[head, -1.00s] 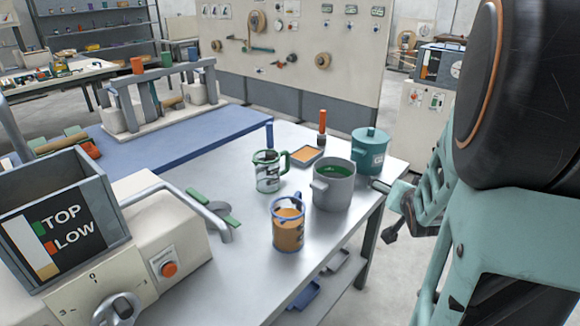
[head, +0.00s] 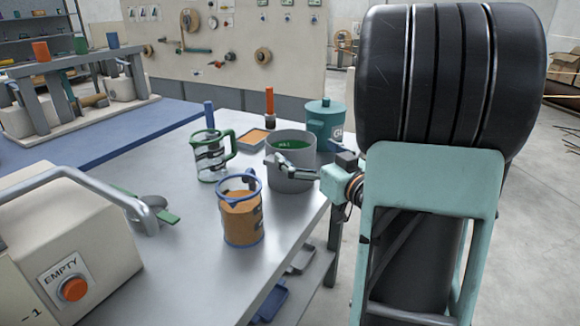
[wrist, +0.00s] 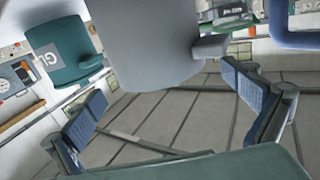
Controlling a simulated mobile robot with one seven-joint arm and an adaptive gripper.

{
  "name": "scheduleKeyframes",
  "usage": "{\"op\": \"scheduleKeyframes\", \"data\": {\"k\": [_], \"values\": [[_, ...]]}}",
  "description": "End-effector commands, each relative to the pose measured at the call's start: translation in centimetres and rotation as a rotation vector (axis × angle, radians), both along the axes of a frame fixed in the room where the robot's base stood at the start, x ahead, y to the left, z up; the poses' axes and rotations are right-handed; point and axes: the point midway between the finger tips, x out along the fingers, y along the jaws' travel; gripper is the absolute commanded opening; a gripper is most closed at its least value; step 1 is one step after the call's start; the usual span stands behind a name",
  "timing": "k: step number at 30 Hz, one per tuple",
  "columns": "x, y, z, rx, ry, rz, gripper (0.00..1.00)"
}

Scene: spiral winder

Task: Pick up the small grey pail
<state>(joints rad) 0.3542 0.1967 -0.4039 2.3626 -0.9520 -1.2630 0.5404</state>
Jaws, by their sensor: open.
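The small grey pail (head: 291,181) stands upright on the metal table, with green contents inside and a stub handle on its side. In the wrist view the grey pail (wrist: 150,45) fills the upper middle, its handle (wrist: 210,47) pointing right. I cannot tell whether a finger touches the pail.
A teal lidded pot (head: 325,120) stands just behind the pail; it also shows in the wrist view (wrist: 65,50). A blue-rimmed jug of orange contents (head: 242,215) and a green-handled glass jug (head: 210,160) stand to the left. A small orange-filled tray (head: 252,137) lies behind.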

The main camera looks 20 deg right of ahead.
Motion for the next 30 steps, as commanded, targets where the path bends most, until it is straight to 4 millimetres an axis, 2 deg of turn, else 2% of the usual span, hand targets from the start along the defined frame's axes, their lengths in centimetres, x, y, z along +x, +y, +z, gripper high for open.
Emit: {"op": "scheduleKeyframes", "data": {"k": [3,8,16,19,26,30], "values": [[1.3,0.2,-0.1,-0.001,0.0,0.0,1.0],[2.5,0.4,-0.1,-0.001,0.001,0.0,1.0],[6.4,0.9,-0.1,0.0,0.001,-0.001,1.0],[7.0,0.9,0.0,0.0,0.0,-0.003,1.0],[7.1,0.9,0.0,0.001,0.0,-0.004,1.0],[7.0,0.9,0.0,0.001,0.0,-0.004,0.85]]}}
